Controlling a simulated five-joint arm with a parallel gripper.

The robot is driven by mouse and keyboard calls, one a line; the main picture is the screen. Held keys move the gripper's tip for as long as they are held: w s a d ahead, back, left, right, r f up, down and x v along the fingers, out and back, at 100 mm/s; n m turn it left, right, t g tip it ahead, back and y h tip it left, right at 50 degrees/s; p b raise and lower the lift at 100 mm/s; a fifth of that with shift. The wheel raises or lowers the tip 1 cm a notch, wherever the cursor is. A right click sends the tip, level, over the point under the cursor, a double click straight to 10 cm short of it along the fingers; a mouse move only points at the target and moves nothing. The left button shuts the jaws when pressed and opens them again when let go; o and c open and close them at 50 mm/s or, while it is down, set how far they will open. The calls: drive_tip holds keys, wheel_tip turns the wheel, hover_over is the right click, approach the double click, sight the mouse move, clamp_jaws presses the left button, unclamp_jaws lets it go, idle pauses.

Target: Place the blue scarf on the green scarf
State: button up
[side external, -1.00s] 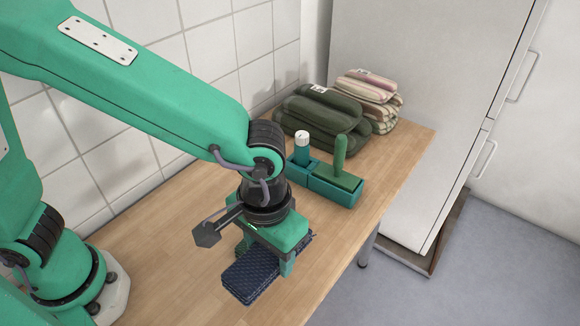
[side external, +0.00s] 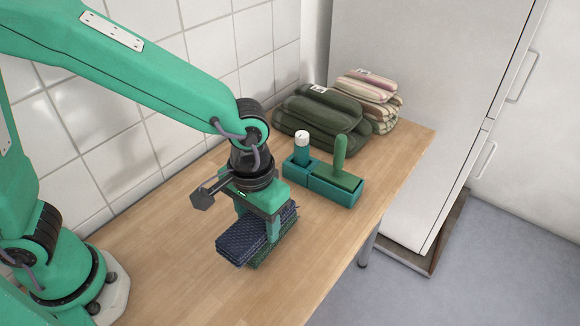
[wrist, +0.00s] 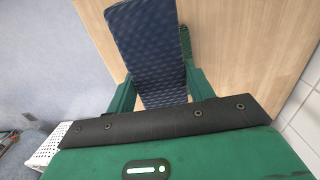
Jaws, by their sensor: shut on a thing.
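The blue scarf (side external: 240,240) is a folded dark blue, patterned bundle. My gripper (side external: 258,226) is shut on it, with a finger at each side. In the wrist view the blue scarf (wrist: 147,45) runs out between the fingers of my gripper (wrist: 158,92). The green scarf (side external: 262,258) is a folded dark green bundle, mostly hidden behind and below the blue one. A narrow strip of the green scarf (wrist: 185,45) shows beside the blue one in the wrist view. I cannot tell whether the two scarves touch.
A teal caddy (side external: 336,190) with a white-topped bottle (side external: 302,146) and a green-handled brush (side external: 340,160) stands behind the scarves. Folded green towels (side external: 318,112) and striped cloths (side external: 370,90) lie farther back. The wooden top (side external: 180,270) is clear at the front.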

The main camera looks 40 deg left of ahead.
drive_tip(key=w+a+f, duration=0.1)
drive_tip(key=w, duration=0.1)
drive_tip(key=w+a+f, duration=0.2)
drive_tip(key=w+f, duration=0.1)
drive_tip(key=shift+w+a, duration=0.1)
drive_tip(key=shift+w, duration=0.25)
drive_tip(key=shift+f, duration=1.95)
drive_tip(key=shift+f, duration=0.1)
drive_tip(key=o, duration=1)
wheel_tip(320, 180, up, 12)
drive_tip(key=shift+r, duration=0.1)
